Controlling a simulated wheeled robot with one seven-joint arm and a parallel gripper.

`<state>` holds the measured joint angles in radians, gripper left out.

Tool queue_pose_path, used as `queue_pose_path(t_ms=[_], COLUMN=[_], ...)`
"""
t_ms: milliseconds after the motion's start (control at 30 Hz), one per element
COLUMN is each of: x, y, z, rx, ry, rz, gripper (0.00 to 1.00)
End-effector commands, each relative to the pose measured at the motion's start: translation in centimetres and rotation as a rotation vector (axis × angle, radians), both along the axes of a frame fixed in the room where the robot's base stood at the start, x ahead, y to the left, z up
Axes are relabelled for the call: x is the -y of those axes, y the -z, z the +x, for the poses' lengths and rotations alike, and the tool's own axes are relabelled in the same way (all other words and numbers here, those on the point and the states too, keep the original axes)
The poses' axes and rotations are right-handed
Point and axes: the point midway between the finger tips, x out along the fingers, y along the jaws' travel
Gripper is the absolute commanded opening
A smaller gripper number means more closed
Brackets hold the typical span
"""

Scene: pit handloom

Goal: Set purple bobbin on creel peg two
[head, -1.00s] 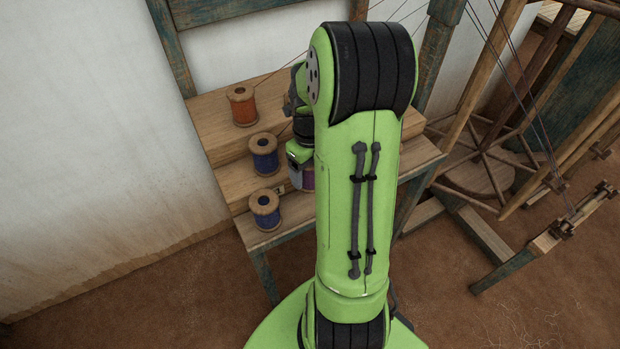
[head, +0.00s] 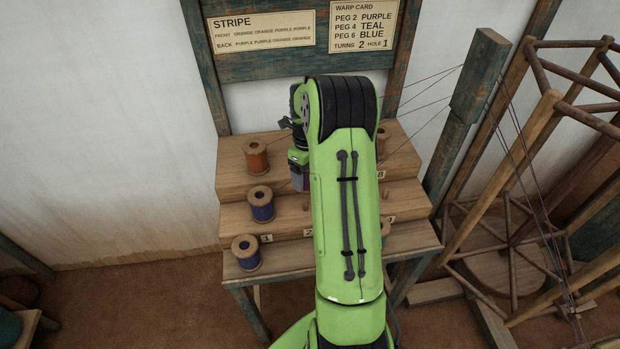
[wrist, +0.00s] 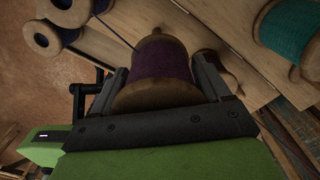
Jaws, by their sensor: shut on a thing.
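My gripper (wrist: 165,80) is shut on the purple bobbin (wrist: 158,62), which sits between both fingers in the wrist view. In the head view my gripper (head: 300,175) is above the stepped wooden creel (head: 235,183), and my arm hides most of it and the bobbin. A number 2 label (head: 308,233) is on the riser below the middle step. A small bare peg (head: 306,204) seems to stand above it, partly hidden by my arm. The purple bobbin appears apart from the pegs; its exact height is unclear.
An orange bobbin (head: 256,157) and two blue bobbins, one on the middle step (head: 261,204) and one on the front step (head: 246,252), stand at left. A teal bobbin (wrist: 287,32) shows in the wrist view. A warp card (head: 363,27) hangs behind; a wooden frame (head: 540,150) stands right.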

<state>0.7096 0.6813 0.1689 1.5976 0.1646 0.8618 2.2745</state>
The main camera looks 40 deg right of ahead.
Motion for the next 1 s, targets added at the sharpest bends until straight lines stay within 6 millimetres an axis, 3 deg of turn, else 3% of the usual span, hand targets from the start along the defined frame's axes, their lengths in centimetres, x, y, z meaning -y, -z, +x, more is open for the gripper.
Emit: queue_pose_path(t_ms=[267, 1000], x=[0.0, -0.1], y=[1.3, 7.4], z=[0.1, 0.1], rx=[-0.001, 0.0], ry=[-0.005, -0.004], rz=[0.002, 0.001], gripper=[0.43, 0.43])
